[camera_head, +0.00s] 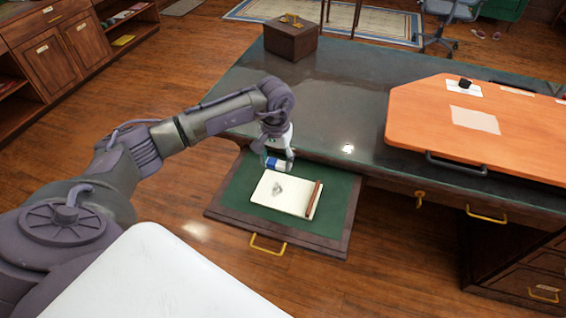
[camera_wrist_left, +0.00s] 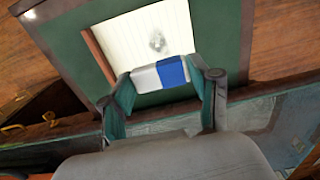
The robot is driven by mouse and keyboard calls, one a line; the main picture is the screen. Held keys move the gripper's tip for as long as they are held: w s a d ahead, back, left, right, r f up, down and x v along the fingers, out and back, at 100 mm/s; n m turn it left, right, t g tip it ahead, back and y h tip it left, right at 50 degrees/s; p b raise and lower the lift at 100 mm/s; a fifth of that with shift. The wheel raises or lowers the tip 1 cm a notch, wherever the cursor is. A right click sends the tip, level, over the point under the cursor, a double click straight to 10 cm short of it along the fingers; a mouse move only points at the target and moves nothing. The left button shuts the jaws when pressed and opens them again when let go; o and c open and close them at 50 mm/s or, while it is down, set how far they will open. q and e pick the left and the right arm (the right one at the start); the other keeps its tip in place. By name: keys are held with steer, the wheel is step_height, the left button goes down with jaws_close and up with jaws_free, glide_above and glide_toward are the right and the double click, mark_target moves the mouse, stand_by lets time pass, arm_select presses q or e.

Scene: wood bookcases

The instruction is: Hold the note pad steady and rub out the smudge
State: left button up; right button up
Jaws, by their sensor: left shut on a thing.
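The note pad (camera_head: 289,204) is a cream pad with a brown strip along one side. It lies flat in the open green-lined drawer. The smudge (camera_head: 278,189) is a grey mark on the pad's upper left part; it also shows in the left wrist view (camera_wrist_left: 157,41). My left gripper (camera_head: 275,157) is shut on a blue and white eraser (camera_wrist_left: 172,73), above the drawer at the pad's far edge. The eraser overlaps the pad's edge in the left wrist view; I cannot tell whether it touches the paper. My right gripper is not in view.
The open drawer (camera_head: 230,219) juts from the dark desk (camera_head: 330,85). A brown box (camera_head: 290,42) stands at the desk's back left. An orange board (camera_head: 420,115) with a dark handle lies at the right. The desk's middle is mostly clear.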

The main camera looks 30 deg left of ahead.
arm_select(q)
steer(key=shift+s+a+f, duration=0.1)
steer(key=shift+a+f, duration=0.05)
steer(key=shift+f, duration=0.5)
steer(key=b, duration=0.3)
glide_above(277, 190)
steer(key=shift+a+f, duration=0.1)
steer(key=shift+f, duration=2.2)
